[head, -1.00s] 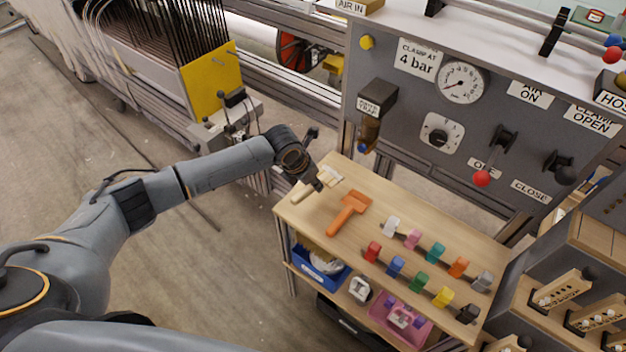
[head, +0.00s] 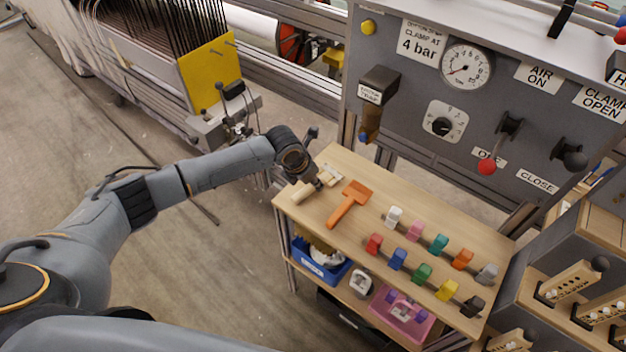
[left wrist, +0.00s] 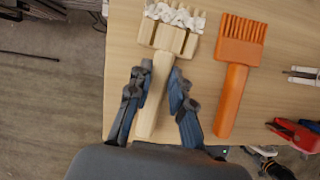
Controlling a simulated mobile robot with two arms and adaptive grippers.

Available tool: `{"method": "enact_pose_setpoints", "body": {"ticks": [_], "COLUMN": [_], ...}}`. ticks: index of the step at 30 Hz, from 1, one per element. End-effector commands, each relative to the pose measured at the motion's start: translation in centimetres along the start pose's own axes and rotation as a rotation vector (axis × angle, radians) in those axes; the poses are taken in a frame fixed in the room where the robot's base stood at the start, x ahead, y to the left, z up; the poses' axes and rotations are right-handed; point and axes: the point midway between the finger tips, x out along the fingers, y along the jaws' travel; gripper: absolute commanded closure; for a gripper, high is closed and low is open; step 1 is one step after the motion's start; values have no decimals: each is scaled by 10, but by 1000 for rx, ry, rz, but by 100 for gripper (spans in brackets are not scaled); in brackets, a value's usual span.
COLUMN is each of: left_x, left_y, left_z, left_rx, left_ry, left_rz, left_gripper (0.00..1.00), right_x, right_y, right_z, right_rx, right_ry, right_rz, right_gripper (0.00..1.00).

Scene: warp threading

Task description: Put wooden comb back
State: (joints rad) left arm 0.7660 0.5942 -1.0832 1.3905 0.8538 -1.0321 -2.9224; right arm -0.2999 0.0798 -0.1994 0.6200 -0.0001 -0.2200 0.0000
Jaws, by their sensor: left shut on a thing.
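The wooden comb (head: 302,194) is at the far left corner of the wooden bench top, partly hidden by my left gripper (head: 318,183) in the head view. In the left wrist view the pale wooden comb (left wrist: 153,98) has its handle between the fingers of my left gripper (left wrist: 160,95), which is shut on it. Its toothed head points away from my palm, with white lumpy stuff over the teeth. I cannot tell whether the comb rests on the bench or is slightly raised. My right gripper is not in view.
An orange comb (head: 349,204) lies just right of the wooden comb. Several coloured clips (head: 421,274) stand in two rows farther right on the bench top (head: 345,247). A grey control panel (head: 440,90) rises behind. A blue bin (head: 320,270) and a pink tray (head: 402,318) sit below.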

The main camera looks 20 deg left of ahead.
Motion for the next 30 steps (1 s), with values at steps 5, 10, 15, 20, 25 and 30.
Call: {"method": "enact_pose_setpoints", "body": {"ticks": [5, 10, 15, 20, 25, 30], "left_x": [3, 2, 2, 2, 3, 3], "left_y": [0, 0, 0, 0, 0, 0], "left_z": [-1, -1, -1, -1, -1, -1], "left_rx": [0, 0, 0, 0, 0, 0], "left_ry": [-1, -1, 0, 0, 0, 0], "left_rz": [0, 0, 0, 0, 0, 0], "left_gripper": [100, 100, 53, 53, 34, 34], "right_x": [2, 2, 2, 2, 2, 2], "right_y": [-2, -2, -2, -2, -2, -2], "right_z": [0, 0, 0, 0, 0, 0], "right_rx": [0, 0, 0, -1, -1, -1], "right_ry": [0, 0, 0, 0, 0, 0], "right_rz": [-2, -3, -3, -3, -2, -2], "right_gripper": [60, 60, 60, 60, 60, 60]}}
